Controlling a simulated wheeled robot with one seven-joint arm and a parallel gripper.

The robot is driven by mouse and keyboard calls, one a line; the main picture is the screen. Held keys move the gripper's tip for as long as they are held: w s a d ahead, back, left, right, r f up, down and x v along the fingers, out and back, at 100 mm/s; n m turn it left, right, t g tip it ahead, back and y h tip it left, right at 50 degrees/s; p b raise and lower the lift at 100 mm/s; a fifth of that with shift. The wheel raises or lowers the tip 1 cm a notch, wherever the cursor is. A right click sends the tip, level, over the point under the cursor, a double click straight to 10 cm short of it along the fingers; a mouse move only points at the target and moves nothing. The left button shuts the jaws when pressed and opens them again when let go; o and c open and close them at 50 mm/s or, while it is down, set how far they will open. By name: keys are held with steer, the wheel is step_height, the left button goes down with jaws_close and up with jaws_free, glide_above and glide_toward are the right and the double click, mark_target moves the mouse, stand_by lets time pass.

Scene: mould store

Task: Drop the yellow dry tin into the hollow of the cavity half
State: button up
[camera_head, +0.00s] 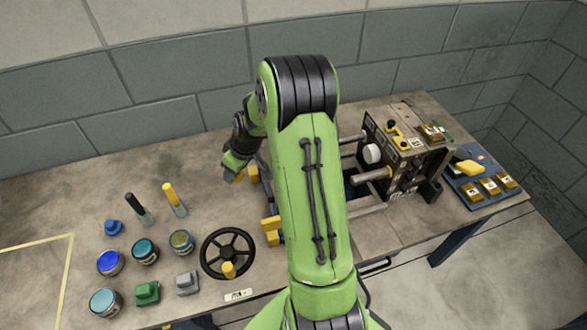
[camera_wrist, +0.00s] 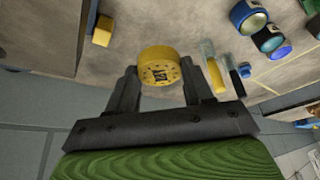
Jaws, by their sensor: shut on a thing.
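My gripper (camera_wrist: 161,76) is shut on a round yellow tin (camera_wrist: 158,62) with dark lettering on its face, one finger on each side. In the head view my gripper (camera_head: 234,172) is left of my green arm, above the bench, and only a small yellow part of the tin (camera_head: 239,178) shows. A mould assembly with pale guide rods stands on the bench. Its dark right-hand block (camera_head: 408,152) is in plain view, but my arm hides much of the left part. I cannot tell where the hollow of the cavity half is.
A black handwheel (camera_head: 228,253) stands front left of the mould. Several tins, including a blue one (camera_head: 110,263), and two upright handled tools (camera_head: 174,198) are further left. A blue tray (camera_head: 477,196) with yellow blocks is at the right. The back-left bench is clear.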

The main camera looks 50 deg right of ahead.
steer(key=s+d+r+n, duration=0.1)
steer(key=d, duration=0.2)
steer(key=s+d+r, duration=0.1)
steer(key=d+r, duration=0.1)
steer(key=d, duration=0.1)
steer(key=s+d+r+n, duration=0.1)
steer(key=d+r, duration=0.1)
steer(key=d, duration=0.1)
steer(key=shift+s+d+r+n+y, duration=0.1)
steer(key=shift+d+r+n+y, duration=0.15)
steer(key=shift+n+y, duration=0.05)
steer(key=s+d+r+n+y, duration=0.1)
steer(key=s+d+r+n, duration=0.1)
steer(key=s+d+r, duration=0.3)
steer(key=shift+n+g, duration=0.3)
steer(key=shift+g, duration=0.2)
steer(key=f, duration=0.3)
steer(key=f+b, duration=0.1)
steer(key=f, duration=0.3)
steer(key=f+b, duration=0.1)
steer(key=f, duration=0.3)
steer(key=shift+s+d+f, duration=0.1)
steer(key=shift+s+d, duration=0.2)
steer(key=shift+s, duration=0.1)
